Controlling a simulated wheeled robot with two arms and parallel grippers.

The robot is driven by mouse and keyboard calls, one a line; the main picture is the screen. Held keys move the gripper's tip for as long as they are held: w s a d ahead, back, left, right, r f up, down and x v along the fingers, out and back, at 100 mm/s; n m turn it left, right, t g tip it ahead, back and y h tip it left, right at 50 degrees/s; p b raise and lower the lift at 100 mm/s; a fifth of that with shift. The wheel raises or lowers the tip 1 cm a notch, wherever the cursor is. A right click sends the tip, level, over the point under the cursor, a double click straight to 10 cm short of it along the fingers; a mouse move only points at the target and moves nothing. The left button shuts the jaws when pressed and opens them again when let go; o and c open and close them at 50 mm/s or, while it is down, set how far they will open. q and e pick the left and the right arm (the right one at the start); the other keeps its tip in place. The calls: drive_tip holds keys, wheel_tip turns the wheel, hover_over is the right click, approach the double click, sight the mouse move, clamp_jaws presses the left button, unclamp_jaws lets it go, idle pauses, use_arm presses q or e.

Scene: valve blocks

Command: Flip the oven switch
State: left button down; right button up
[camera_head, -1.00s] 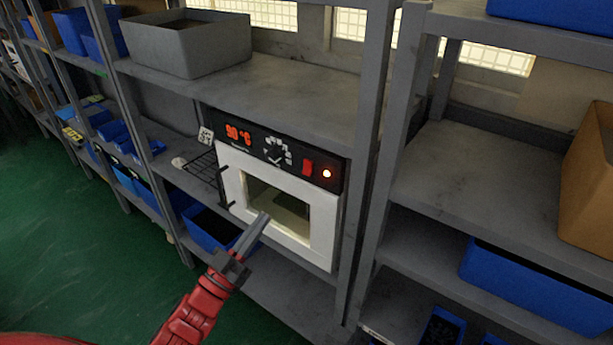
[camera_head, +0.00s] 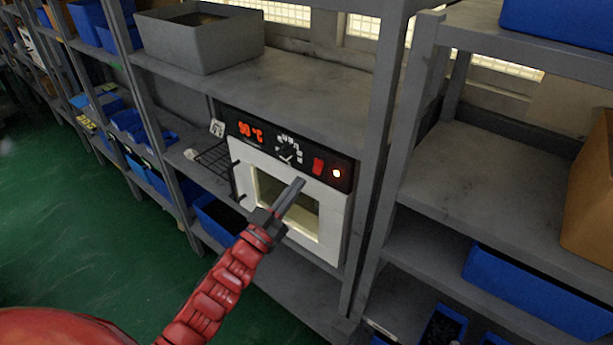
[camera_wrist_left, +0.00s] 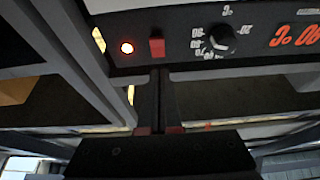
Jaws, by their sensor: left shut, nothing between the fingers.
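The oven (camera_head: 335,222) stands on a shelf, with a white front, a window and a black control panel. The panel has a lit orange "90 °C" display (camera_head: 251,132), a dial (camera_head: 289,151), a red switch (camera_head: 318,167) and a glowing round lamp (camera_head: 337,173). My left gripper (camera_head: 299,182) is shut and empty, in front of the oven just below and left of the switch in the head view. In the left wrist view the fingers (camera_wrist_left: 160,75) point at the panel, just below the red switch (camera_wrist_left: 157,47) in the picture; contact cannot be told. My right gripper is not in view.
A wire rack (camera_head: 215,157) sits left of the oven. A grey bin (camera_head: 203,40) is on the shelf above. A shelf post (camera_head: 378,150) stands close right of the oven. Blue bins (camera_head: 535,295) fill neighbouring shelves.

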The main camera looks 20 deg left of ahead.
sight(317, 170)
use_arm(q)
drive_tip(key=w, duration=0.1)
drive_tip(key=w+p, duration=0.1)
drive_tip(key=w+d, duration=0.1)
drive_tip(key=shift+d+f, duration=0.1)
drive_tip(key=shift+f, duration=0.2)
drive_tip(key=shift+w+d+f+p, duration=0.2)
drive_tip(key=shift+w+f+p, duration=0.15)
drive_tip(key=shift+w, duration=0.1)
